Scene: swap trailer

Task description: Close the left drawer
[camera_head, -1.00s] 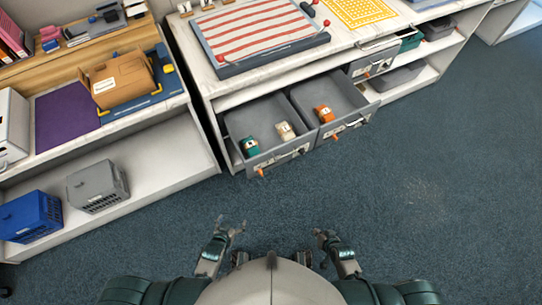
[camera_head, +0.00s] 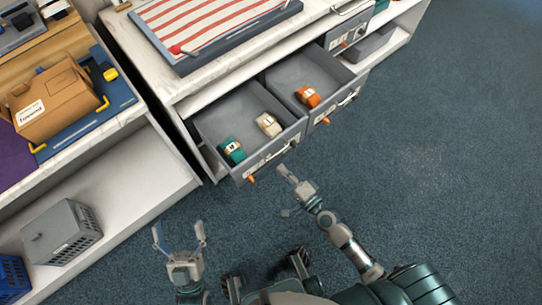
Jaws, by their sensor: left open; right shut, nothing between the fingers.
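The left drawer (camera_head: 243,98) is a grey drawer pulled out of the white cabinet, with a teal item (camera_head: 232,151) and a beige item (camera_head: 269,125) inside. Its front (camera_head: 268,160) carries a handle and an orange tab at its left end. My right gripper (camera_head: 285,174) is shut and empty, just in front of this drawer front in the picture; I cannot tell whether it touches. My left gripper (camera_head: 178,231) is open and empty over the carpet, lower left of the drawer.
The right drawer (camera_head: 303,70) is also pulled out, with an orange item (camera_head: 308,97) inside. A striped board (camera_head: 215,25) lies on the cabinet top. Left, a shelf unit holds a cardboard box (camera_head: 57,95) and a grey crate (camera_head: 62,232). Blue carpet (camera_head: 440,150) is free on the right.

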